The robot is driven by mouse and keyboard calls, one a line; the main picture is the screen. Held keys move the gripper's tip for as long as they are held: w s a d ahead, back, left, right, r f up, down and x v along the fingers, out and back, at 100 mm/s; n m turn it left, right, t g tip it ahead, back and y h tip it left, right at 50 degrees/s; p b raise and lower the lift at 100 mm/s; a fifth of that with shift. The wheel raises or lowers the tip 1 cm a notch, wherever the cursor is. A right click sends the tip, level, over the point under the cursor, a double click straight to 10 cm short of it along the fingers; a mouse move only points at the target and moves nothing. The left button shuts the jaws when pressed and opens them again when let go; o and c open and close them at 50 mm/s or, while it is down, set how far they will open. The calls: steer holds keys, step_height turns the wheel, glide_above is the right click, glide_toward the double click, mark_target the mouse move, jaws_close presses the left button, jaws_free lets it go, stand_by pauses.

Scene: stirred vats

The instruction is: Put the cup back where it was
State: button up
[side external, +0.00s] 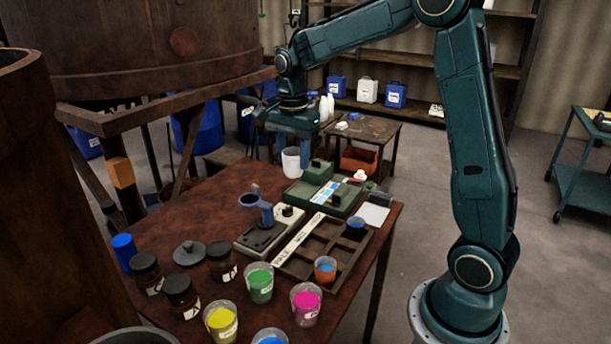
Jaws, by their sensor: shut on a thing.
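My gripper (290,145) points down over the far end of the brown table (190,225). It is shut on a white cup (291,162), which is upright between its fingers. Whether the cup's base touches the table or hangs just above it, I cannot tell. Other cups stand on the near part of the table: one with green liquid (260,284), one yellow (221,321), one magenta (306,304) and one blue (270,338), cut by the frame edge. An orange cup with blue contents (325,269) sits in a compartment of the dark tray (313,250).
A green device (318,194) stands right of the held cup. A beige device (262,234) with a blue-grey holder (257,205) stands nearer. Dark jars (181,294), a grey lid (189,252) and a blue cylinder (124,250) occupy the left. Bare tabletop lies left of the cup.

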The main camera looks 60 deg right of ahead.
steer(key=s+d+f, duration=0.2)
steer(key=s, duration=1)
steer(key=shift+s+d, duration=0.2)
steer(key=shift+s, duration=0.05)
steer(key=shift+f, duration=0.15)
step_height(320, 180, down, 16)
steer(key=shift+f, duration=0.1)
steer(key=shift+f, duration=1.85)
steer(key=shift+f, duration=0.1)
steer(key=o, duration=1.1)
